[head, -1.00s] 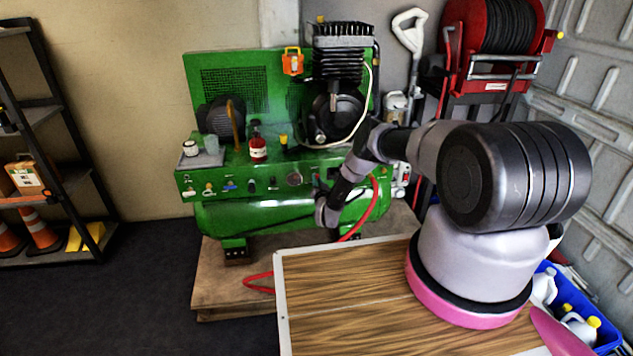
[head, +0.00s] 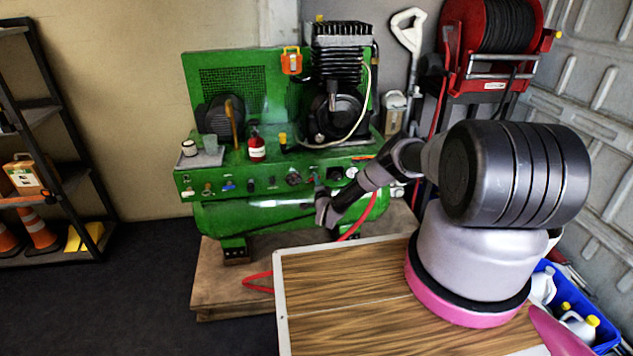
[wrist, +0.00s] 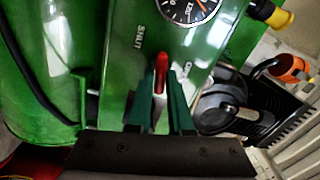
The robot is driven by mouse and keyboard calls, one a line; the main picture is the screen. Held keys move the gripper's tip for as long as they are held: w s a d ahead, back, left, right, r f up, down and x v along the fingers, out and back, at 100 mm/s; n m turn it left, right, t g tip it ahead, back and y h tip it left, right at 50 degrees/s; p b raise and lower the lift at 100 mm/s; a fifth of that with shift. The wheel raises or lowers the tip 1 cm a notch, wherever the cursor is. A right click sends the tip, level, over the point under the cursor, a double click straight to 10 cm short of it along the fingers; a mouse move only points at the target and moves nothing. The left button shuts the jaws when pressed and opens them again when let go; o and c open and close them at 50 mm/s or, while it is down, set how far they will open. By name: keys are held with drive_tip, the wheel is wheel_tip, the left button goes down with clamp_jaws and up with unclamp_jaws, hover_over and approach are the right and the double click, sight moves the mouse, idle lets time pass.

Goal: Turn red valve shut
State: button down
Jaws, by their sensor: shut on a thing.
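The red valve handle (wrist: 160,75) shows in the wrist view as a small lever on the green panel. The word SHUT is at its upper left and a partly covered label, apparently OPEN, is at its right. My gripper (wrist: 160,92) is shut on the handle, with one dark green finger on each side of it. The lower part of the valve is hidden between the fingers. In the head view my gripper (head: 317,182) reaches the front panel of the green compressor (head: 225,208); the handle is too small to make out there.
A round gauge (wrist: 190,8) sits just above the handle in the wrist view. A red bottle (head: 256,148) and a small tray (head: 205,158) stand on top of the compressor. A red hose (head: 364,217) hangs close to my arm. A wooden tabletop (head: 345,290) lies in front.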

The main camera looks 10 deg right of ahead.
drive_tip(key=shift+s+f+m, duration=0.1)
drive_tip(key=shift+f+m, duration=0.05)
drive_tip(key=shift+m, duration=1.05)
drive_tip(key=shift+a, duration=0.1)
drive_tip(key=c, duration=0.9)
unclamp_jaws()
drive_tip(key=shift+o, duration=0.2)
drive_tip(key=s, duration=1)
drive_tip(key=shift+s, duration=0.4)
